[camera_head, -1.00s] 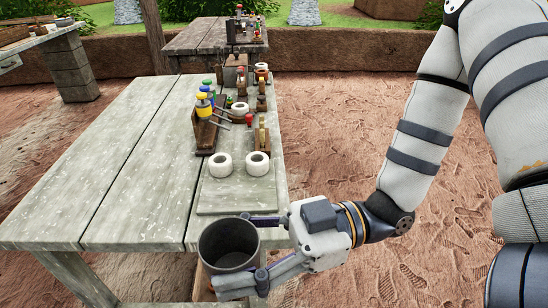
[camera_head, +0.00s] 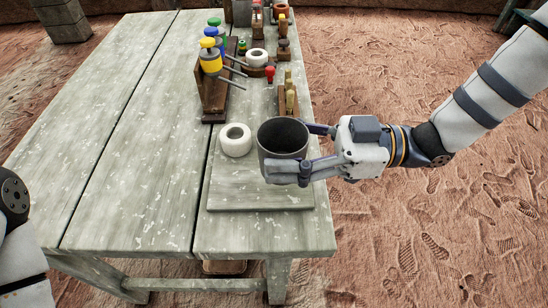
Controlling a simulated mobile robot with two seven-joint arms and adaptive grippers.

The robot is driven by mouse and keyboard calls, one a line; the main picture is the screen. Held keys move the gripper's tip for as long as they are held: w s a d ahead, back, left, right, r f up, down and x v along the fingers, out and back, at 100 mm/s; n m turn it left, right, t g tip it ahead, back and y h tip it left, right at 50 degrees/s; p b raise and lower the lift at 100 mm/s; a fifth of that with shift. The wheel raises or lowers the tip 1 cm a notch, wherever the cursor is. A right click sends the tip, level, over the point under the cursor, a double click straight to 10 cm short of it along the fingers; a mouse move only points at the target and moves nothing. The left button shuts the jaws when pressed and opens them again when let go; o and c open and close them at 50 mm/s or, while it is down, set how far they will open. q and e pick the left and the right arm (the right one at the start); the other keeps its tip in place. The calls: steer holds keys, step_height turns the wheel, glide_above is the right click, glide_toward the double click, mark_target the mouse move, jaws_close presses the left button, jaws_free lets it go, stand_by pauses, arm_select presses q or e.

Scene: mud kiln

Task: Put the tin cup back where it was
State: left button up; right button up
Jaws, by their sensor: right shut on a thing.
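The tin cup (camera_head: 283,140) is a dark grey, open-topped cylinder, held upright. My right gripper (camera_head: 298,152) is shut on the cup, with one finger on its far side and one across its near side. The cup appears over the board (camera_head: 262,194) at the near right end of the table. I cannot tell whether its bottom touches the board. A white ring-shaped piece (camera_head: 236,141) lies just left of the cup. My left gripper is out of view; only part of my left arm shows.
A wooden rack (camera_head: 213,98) with yellow, blue and green-handled tools stands beyond the board. Another white ring (camera_head: 257,58), a red-topped piece (camera_head: 270,74) and brass-coloured pieces (camera_head: 290,95) stand along the right edge. The table's left planks (camera_head: 110,150) are clear.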

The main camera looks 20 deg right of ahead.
mark_target(279, 151)
steer(key=w+f, duration=0.2)
steer(key=f, duration=0.1)
steer(key=shift+w+d+f+b, duration=0.15)
steer(key=shift+w+f+b, duration=0.15)
steer(key=shift+w+b, duration=0.1)
steer(key=f, duration=0.1)
steer(key=f+b, duration=0.1)
steer(key=f, duration=0.1)
steer(key=shift+w+f, duration=0.2)
steer(key=shift+f, duration=0.05)
steer(key=shift+r, duration=0.2)
steer(key=shift+f, duration=0.15)
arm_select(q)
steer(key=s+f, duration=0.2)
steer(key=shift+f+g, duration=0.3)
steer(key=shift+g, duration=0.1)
arm_select(e)
steer(key=o, duration=1.1)
